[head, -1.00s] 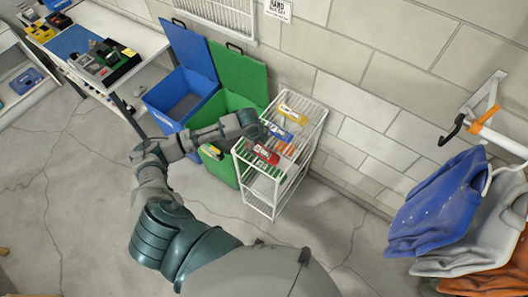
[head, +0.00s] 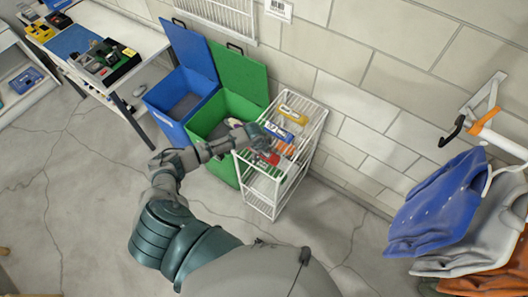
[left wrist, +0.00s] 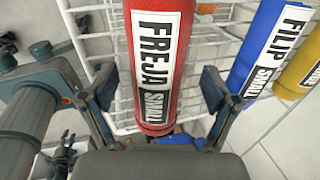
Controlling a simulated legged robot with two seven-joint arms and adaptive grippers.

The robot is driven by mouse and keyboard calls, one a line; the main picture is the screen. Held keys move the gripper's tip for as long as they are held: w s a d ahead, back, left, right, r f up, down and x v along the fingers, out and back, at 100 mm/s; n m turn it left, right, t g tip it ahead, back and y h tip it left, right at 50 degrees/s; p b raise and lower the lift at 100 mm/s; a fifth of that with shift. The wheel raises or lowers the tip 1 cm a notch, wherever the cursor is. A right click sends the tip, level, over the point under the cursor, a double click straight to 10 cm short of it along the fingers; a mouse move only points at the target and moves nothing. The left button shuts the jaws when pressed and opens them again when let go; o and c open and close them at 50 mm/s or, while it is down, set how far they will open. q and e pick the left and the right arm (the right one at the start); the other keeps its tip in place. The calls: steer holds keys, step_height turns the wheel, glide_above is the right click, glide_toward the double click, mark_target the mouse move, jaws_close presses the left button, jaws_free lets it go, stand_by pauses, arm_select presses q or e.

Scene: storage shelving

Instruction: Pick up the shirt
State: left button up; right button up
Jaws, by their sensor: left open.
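My left gripper (head: 265,140) is over the white wire rack (head: 302,160). In the left wrist view the open gripper (left wrist: 160,92) has one finger on each side of a red roll (left wrist: 157,60) labelled FREJA SMALL. The head view shows the red roll (head: 270,158) partly hidden by the gripper. A blue roll (left wrist: 258,50) labelled FILIP SMALL and a yellow roll (left wrist: 300,70) lie to its right in the wrist view. Blue (head: 437,205), grey (head: 480,245) and orange (head: 500,276) shirts hang at the right. My right gripper is not in view.
An orange item (head: 285,148) lies on the rack near the rolls. A blue bin (head: 175,118) and a green bin (head: 215,115), lids raised, stand left of the rack. A block wall is behind. Floor in front of the rack is clear.

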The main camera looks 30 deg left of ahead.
arm_select(q)
steer(key=shift+a, duration=0.1)
steer(key=c, duration=1.4)
steer(key=shift+o, duration=0.2)
steer(key=shift+r, duration=0.15)
steer(key=shift+r, duration=0.65)
steer(key=shift+s+a+r, duration=0.1)
steer(key=shift+a+r, duration=0.15)
steer(key=shift+r, duration=0.8)
steer(key=s+a+r+b, duration=0.1)
steer(key=s+a+b, duration=0.1)
steer(key=s+a, duration=0.8)
steer(key=shift+s+a+r, duration=0.2)
steer(key=shift+a, duration=0.55)
steer(key=shift+d, duration=0.1)
